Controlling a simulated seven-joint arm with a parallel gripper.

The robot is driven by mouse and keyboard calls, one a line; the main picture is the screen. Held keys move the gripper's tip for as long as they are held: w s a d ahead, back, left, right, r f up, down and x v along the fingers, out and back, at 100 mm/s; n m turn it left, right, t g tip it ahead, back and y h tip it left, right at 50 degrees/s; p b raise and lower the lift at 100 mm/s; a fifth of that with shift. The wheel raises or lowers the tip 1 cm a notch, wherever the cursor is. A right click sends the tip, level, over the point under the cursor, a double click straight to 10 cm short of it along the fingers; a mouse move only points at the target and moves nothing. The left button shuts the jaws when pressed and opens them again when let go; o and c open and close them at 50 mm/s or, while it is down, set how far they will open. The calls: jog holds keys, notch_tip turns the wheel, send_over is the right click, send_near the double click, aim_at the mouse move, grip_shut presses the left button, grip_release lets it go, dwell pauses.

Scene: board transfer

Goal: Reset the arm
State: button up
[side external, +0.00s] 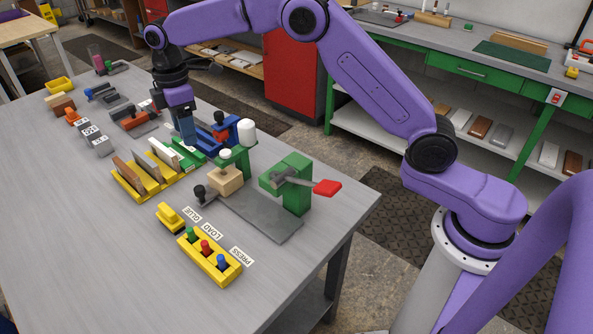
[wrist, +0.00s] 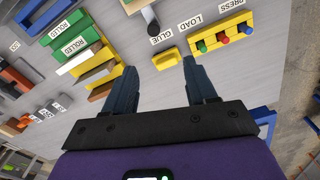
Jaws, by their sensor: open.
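My gripper (side external: 187,138) hangs fingers down over the middle of the grey table (side external: 75,240), near the green rack marked ROLLED and a blue clamp-like fixture (side external: 232,132). In the wrist view my gripper (wrist: 160,66) has its two dark blue fingers spread apart with nothing between them. A small yellow block (wrist: 166,58) shows beyond the fingertips, apart from them. In the side view the same block (side external: 171,217) stands well in front of my gripper. The gap between the fingertips and the things under them is hard to judge.
A yellow button box (side external: 222,268) with green, red and blue buttons is near the front edge. A press with a red handle (side external: 328,187) stands at right. A yellow rack (side external: 128,190) holds upright boards. The table's left front is clear.

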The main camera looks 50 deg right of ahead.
jog(key=shift+m, duration=0.9)
jog(key=s+d+r, duration=0.1)
jog(key=s+d, duration=0.2)
jog(key=s, duration=0.8)
jog(key=s+d+r, duration=0.1)
jog(key=s+d, duration=0.2)
jog(key=s, duration=0.8)
jog(key=s+d+r, duration=0.1)
jog(key=s+d, duration=0.2)
jog(key=s, duration=0.8)
jog(key=shift+s, duration=0.1)
jog(key=s+d+f, duration=0.2)
jog(key=s+d, duration=0.4)
jog(key=s, duration=0.2)
jog(key=shift+s+d+f, duration=0.2)
jog(key=shift+d+f, duration=0.05)
jog(key=shift+f, duration=0.05)
